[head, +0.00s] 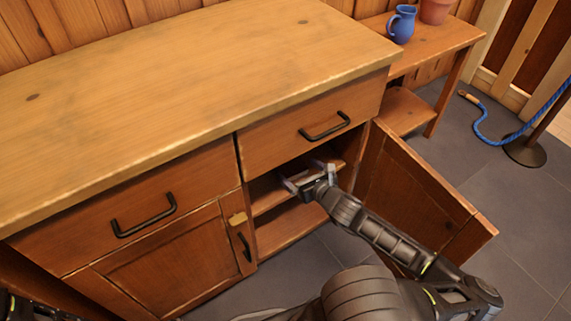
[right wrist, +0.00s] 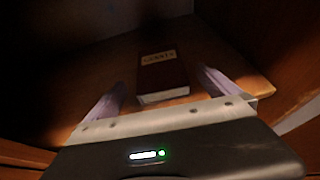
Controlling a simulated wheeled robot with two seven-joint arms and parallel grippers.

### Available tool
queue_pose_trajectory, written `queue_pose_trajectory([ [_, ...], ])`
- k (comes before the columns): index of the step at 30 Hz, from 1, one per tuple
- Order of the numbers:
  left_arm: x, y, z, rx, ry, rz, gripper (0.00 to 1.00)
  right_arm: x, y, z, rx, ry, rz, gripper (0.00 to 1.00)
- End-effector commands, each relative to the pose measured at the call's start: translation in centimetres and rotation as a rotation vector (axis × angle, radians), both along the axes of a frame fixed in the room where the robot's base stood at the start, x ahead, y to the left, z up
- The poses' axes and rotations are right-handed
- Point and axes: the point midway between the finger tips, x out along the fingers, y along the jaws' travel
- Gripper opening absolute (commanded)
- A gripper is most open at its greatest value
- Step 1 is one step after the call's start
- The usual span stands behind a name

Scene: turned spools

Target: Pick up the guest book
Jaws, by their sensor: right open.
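The guest book (right wrist: 163,76) is a dark red book with a pale label on its cover. In the right wrist view it lies flat on a wooden shelf (right wrist: 225,75) inside the cabinet, its pale page edge towards me. My right gripper (right wrist: 160,82) is open and empty, its two fingers on either side of the book's near end, apart from it. In the head view my right gripper (head: 308,174) reaches into the open cabinet compartment under the right drawer; the book does not show there. Only a dark part of my left arm shows at the lower left corner.
The cabinet door (head: 415,190) stands open to the right of my right arm. The right drawer (head: 312,122) is shut above the gripper. A blue jug (head: 401,24) and a terracotta pot (head: 436,10) stand on a side table (head: 430,45). The countertop (head: 180,90) is bare.

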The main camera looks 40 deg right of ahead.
Motion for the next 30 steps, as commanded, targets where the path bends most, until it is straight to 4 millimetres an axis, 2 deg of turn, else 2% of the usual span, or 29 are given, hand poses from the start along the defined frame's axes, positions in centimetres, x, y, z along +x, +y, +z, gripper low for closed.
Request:
queue_pose_trajectory([
  [7,0.0,0.0,0.0,0.000,0.000,0.000,0.32,0.1,0.0,0.0,0.000,0.000,0.001,1.00],
  [15,0.2,0.2,-0.8,0.003,-0.004,0.004,0.32,2.4,-0.2,-1.0,0.000,-0.001,0.001,1.00],
  [25,0.2,0.2,-0.9,0.003,-0.004,0.005,0.32,2.6,-0.2,-1.1,0.000,0.000,0.000,1.00],
  [30,0.4,0.4,-2.0,0.006,-0.007,0.010,0.32,4.2,-0.3,-2.2,0.001,0.000,0.002,1.00],
])
